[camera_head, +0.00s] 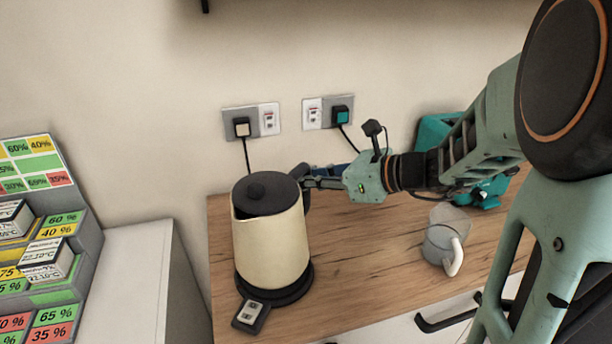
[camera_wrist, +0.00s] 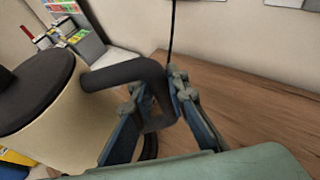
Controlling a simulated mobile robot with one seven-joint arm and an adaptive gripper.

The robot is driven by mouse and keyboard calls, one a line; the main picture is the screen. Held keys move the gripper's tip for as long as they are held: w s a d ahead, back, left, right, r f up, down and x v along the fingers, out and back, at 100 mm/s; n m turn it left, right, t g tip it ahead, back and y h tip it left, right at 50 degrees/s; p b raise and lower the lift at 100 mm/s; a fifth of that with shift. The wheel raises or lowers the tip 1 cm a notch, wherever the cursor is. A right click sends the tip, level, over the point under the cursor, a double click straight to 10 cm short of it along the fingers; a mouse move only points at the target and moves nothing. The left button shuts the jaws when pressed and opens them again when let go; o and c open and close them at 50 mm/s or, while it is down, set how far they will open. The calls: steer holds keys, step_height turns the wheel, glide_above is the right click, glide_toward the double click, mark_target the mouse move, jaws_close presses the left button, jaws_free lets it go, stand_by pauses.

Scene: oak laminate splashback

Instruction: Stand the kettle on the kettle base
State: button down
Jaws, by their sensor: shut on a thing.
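The cream kettle (camera_head: 271,250) with a black lid stands upright at the left end of the wooden counter. Its round black base (camera_head: 292,290) shows under it, and the kettle looks seated on it or just above it; I cannot tell which. My gripper (camera_head: 310,182) reaches in from the right and is shut on the kettle's black handle. In the wrist view the fingers of my gripper (camera_wrist: 157,100) lie on both sides of the handle (camera_wrist: 128,73), and the kettle body (camera_wrist: 62,125) is at the left.
A small grey switch box (camera_head: 251,316) lies in front of the base. Wall sockets (camera_head: 251,122) are at the back. A label rack (camera_head: 40,240) stands left. The middle counter is clear.

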steer(key=shift+f+b, duration=0.3)
steer(key=shift+f, duration=0.25)
steer(key=shift+f+b, duration=0.4)
steer(key=shift+f, duration=0.25)
stand_by(1.3)
steer(key=c, duration=2.2)
jaws_free()
steer(key=shift+o, duration=0.2)
steer(key=shift+s+d+f, duration=0.1)
steer(key=shift+f, duration=0.05)
steer(key=p+v, duration=0.4)
steer(key=v, duration=0.7)
steer(key=shift+p, duration=0.3)
